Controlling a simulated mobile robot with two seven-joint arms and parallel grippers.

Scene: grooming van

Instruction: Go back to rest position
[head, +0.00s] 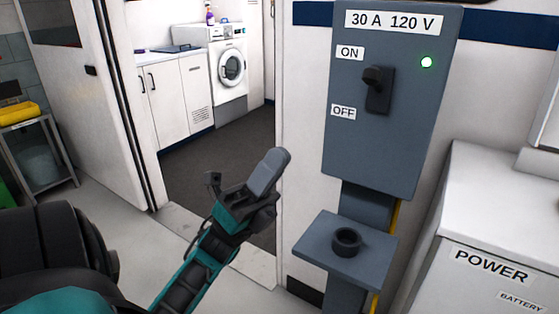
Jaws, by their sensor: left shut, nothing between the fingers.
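My left gripper (268,172) is in the middle of the head view, at the end of my arm that rises from the bottom. Its fingers are shut, with nothing seen between them. It is left of the grey power panel (350,150) and apart from it. The panel's black switch (376,88) has its knob up, near the ON label, and a green light (427,62) is lit. My right gripper is not in view.
A small grey shelf (315,245) with a black ring (346,242) juts out below the panel. A white POWER cabinet (440,275) stands at the right. Behind the open doorway are a washing machine (231,85) and white cupboards (170,110). A metal cart (60,150) is at the left.

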